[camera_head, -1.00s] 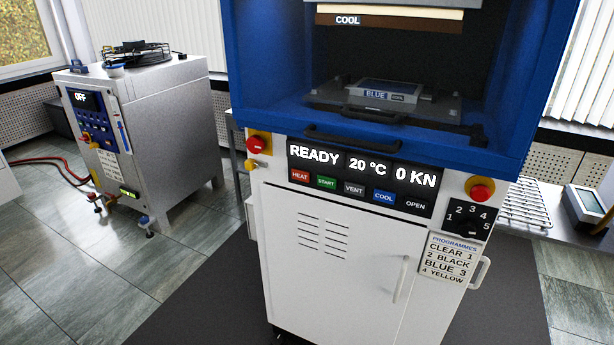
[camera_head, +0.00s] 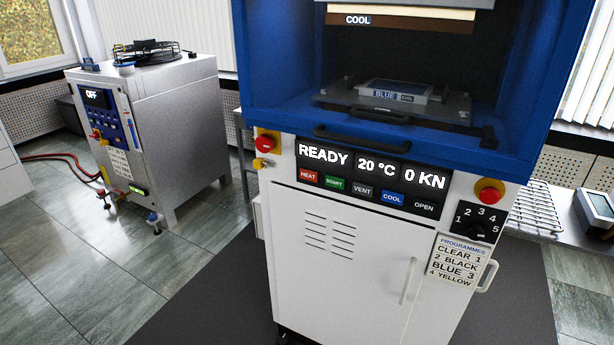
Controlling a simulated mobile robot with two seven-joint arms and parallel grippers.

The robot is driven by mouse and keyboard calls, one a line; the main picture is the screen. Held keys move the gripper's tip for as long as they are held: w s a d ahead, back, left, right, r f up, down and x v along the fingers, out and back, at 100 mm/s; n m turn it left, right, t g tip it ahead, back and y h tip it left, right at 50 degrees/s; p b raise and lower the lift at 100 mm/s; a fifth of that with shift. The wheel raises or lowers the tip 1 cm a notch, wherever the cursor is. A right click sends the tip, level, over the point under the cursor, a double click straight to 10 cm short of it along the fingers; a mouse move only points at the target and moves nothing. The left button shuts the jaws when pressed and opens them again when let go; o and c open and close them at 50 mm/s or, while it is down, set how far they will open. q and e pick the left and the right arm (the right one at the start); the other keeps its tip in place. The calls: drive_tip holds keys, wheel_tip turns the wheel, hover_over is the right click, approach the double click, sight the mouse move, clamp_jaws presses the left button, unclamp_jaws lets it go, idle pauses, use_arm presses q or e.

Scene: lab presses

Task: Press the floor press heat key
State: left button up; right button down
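The floor press (camera_head: 340,255) stands in front of me, with a white cabinet below and a blue frame above. Its red HEAT key (camera_head: 308,176) is at the left end of the key row, beside the green START key (camera_head: 334,183). The display (camera_head: 352,160) above the keys reads READY, 20 °C, 0 KN. A plate marked BLUE (camera_head: 395,92) lies inside the open press chamber, under an upper platen marked COOL (camera_head: 400,20). Neither of my grippers is in view.
A grey unit (camera_head: 150,130) whose display reads OFF stands at the left, with a red hose on the floor. A programme dial (camera_head: 478,223) and list (camera_head: 458,258) are at the press's right. A bench with a wire rack (camera_head: 535,207) is further right.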

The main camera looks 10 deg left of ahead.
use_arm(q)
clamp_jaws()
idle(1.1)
